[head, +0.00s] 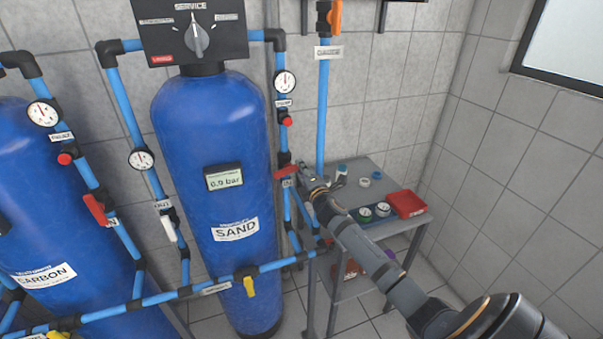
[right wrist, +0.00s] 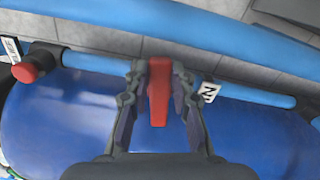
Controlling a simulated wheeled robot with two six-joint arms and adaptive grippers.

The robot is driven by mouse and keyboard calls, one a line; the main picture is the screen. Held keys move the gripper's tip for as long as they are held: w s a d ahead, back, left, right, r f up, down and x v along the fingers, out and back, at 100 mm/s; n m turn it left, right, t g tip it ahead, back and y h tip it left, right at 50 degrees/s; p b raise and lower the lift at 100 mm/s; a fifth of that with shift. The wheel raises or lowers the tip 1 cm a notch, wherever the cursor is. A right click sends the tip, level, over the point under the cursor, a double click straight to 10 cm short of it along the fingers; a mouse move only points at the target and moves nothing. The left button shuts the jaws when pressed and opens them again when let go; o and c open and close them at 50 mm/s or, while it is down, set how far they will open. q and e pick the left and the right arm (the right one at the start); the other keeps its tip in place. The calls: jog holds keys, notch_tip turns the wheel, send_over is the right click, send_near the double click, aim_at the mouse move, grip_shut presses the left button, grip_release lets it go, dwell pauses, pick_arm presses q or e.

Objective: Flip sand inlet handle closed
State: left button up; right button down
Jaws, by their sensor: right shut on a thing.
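The red sand inlet handle (head: 287,171) sits on the blue vertical pipe to the right of the SAND tank (head: 212,130). It appears to lie across the pipe. In the right wrist view the red handle (right wrist: 158,95) is between the two dark fingers, crosswise to the blue pipe (right wrist: 100,66). My right gripper (head: 303,178) comes in from the right and is shut on the handle. Its fingertips are small and partly hidden in the head view. The "IN" label (right wrist: 209,92) is just beside the fingers. My left gripper is not in view.
A gauge (head: 285,82) and a red knob (head: 287,121) are on the same pipe above the handle. Another blue pipe (head: 322,110) runs close by on the right. A grey cart (head: 385,185) with a red tray (head: 405,204) and small jars stands beneath my right arm.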

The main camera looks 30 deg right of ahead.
jog(key=shift+f+m+b, duration=0.45)
jog(key=shift+m+b, duration=0.25)
jog(key=shift+m, duration=0.5)
jog(key=c, duration=1.1)
grip_release()
jog(key=shift+d, duration=0.1)
jog(key=shift+c, duration=0.2)
jog(key=v, duration=1.2)
